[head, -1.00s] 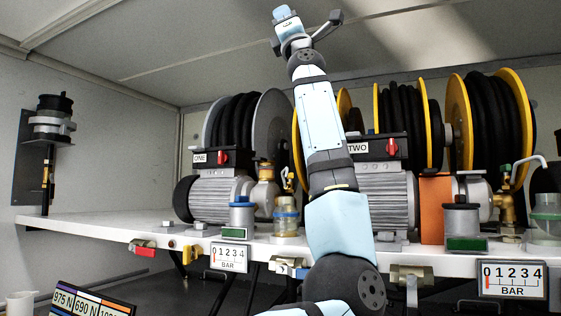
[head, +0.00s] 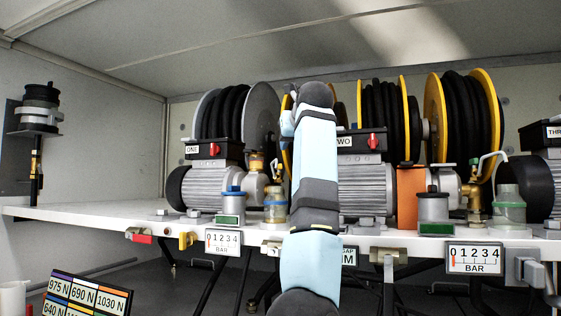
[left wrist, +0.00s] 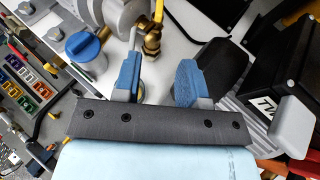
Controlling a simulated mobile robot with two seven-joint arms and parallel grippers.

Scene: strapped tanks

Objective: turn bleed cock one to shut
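Pump one (head: 218,187) carries a black box marked ONE with a red switch. To its right a brass fitting (head: 277,172) rises by a clear jar (head: 276,205). No label shows which cock is bleed cock one; this brass fitting may carry it. In the left wrist view a brass fitting (left wrist: 151,42) with a pale lever-like rod stands just beyond my left gripper (left wrist: 158,84). The gripper is open, its two blue fingertips apart, with nothing clearly held. In the head view my arm hides most of it. My right gripper is not in view.
A blue-capped pot (head: 233,202) stands left of the jar. Pump two (head: 366,187) and an orange block (head: 410,192) stand to the right. The left shelf is clear.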

